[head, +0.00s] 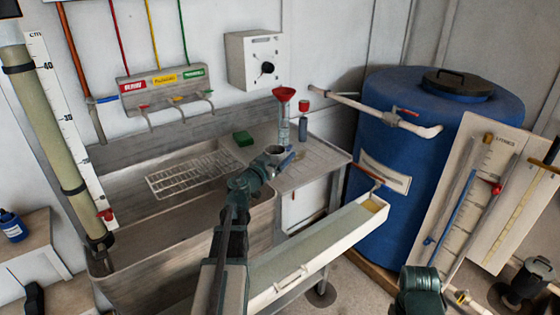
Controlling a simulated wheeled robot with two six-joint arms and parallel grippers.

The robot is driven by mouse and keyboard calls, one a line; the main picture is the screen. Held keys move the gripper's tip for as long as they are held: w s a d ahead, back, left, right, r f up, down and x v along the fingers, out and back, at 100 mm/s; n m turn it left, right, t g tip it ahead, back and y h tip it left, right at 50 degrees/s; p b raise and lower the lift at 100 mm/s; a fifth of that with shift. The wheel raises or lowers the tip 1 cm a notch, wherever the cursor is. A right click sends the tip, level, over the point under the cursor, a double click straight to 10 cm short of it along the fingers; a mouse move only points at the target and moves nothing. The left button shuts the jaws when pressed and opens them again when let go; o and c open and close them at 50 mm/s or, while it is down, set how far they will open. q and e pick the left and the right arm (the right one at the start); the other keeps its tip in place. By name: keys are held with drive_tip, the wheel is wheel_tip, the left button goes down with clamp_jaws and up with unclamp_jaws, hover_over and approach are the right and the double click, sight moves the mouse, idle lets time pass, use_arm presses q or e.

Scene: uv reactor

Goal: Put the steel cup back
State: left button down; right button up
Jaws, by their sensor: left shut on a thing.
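The steel cup (275,150) is a small grey round vessel with a dark open top. It is at the right end of the sink, by the ribbed drainboard (318,160). My left gripper (284,158) is shut on the cup from the near side and hides its lower part. I cannot tell whether the cup touches the drainboard or is just above it. A dark green part of my right arm (420,290) shows at the bottom right; its gripper is out of view.
A red funnel (284,94) on a clear tube and a red-capped bottle (303,118) stand behind the cup. A green sponge (243,138) lies on the sink's back ledge. A wire rack (190,172) lies in the sink. A blue tank (400,190) and white trough (315,255) are right.

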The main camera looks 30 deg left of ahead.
use_arm(q)
drive_tip(key=shift+r, duration=0.15)
drive_tip(key=shift+f, duration=0.3)
unclamp_jaws()
drive_tip(key=shift+r, duration=0.1)
drive_tip(key=shift+r, duration=0.25)
drive_tip(key=s, duration=1.2)
